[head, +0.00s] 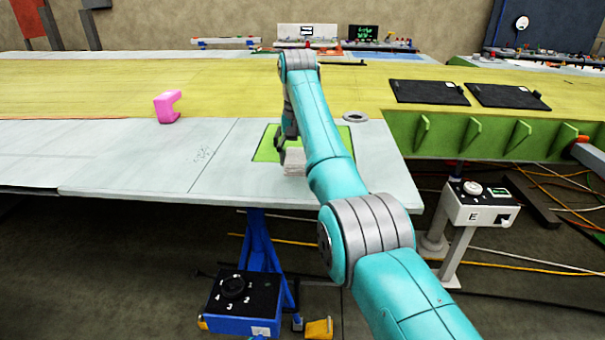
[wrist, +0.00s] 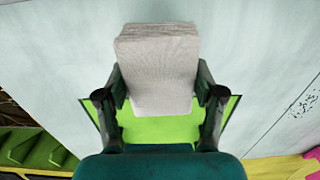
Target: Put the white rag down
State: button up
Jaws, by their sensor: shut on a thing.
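The white rag (wrist: 158,62) is a folded, block-like light grey-white cloth between the fingers of my gripper (wrist: 160,92) in the wrist view. My gripper is shut on it, with a finger against each side. In the head view the rag (head: 294,161) shows below the gripper (head: 292,150), over the near edge of a bright green patch (head: 265,150) on the pale panel. The green patch also shows behind the rag in the wrist view (wrist: 160,126). I cannot tell whether the rag touches the surface. My arm hides part of the patch.
A grey ring (head: 355,117) lies right of the patch. Two dark plates (head: 428,92) lie on the yellow surface. A control box (head: 480,205) stands lower right. The panel left of the patch is clear.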

aim_at(299, 183)
jog(key=shift+f, duration=2.3)
jog(key=shift+f, duration=0.15)
jog(key=o, duration=1)
notch_tip(299, 183, up, 12)
jog(key=shift+r, duration=0.15)
